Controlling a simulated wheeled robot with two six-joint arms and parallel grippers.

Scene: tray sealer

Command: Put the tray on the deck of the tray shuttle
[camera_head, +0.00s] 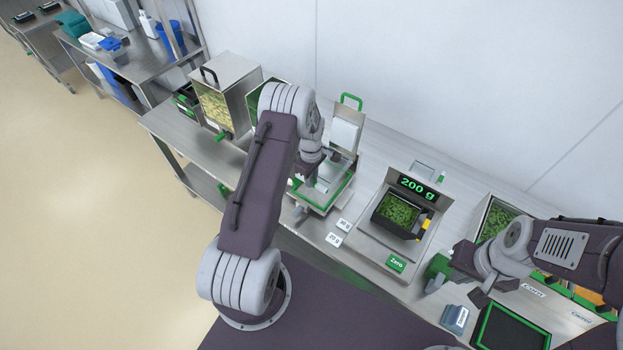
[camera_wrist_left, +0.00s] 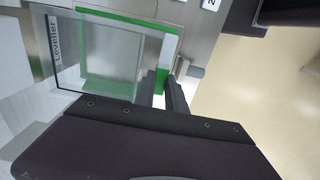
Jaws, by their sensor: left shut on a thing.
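The black tray (camera_head: 376,222) is filled with green pieces and sits on the scale, whose display reads 200 g. The tray shuttle (camera_head: 347,190), with its green frame, is at the sealer to the left of the scale. In the left wrist view its green edge (camera_wrist_left: 115,16) shows beside a clear panel. My left gripper (camera_head: 302,192) is at the shuttle's front; in the wrist view its fingers (camera_wrist_left: 168,84) are closed around a green handle piece. My right gripper (camera_head: 462,282) hangs in front of the scale's right side, apart from the tray; its jaw opening is unclear.
The scale (camera_head: 362,240) stands mid-bench with a green Zero button. A bin of green pieces (camera_head: 496,214) is right of it. A black, green-rimmed tray (camera_head: 484,340) and a blue-grey block (camera_head: 454,318) are at the front right. A steel hopper (camera_head: 228,88) stands left.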

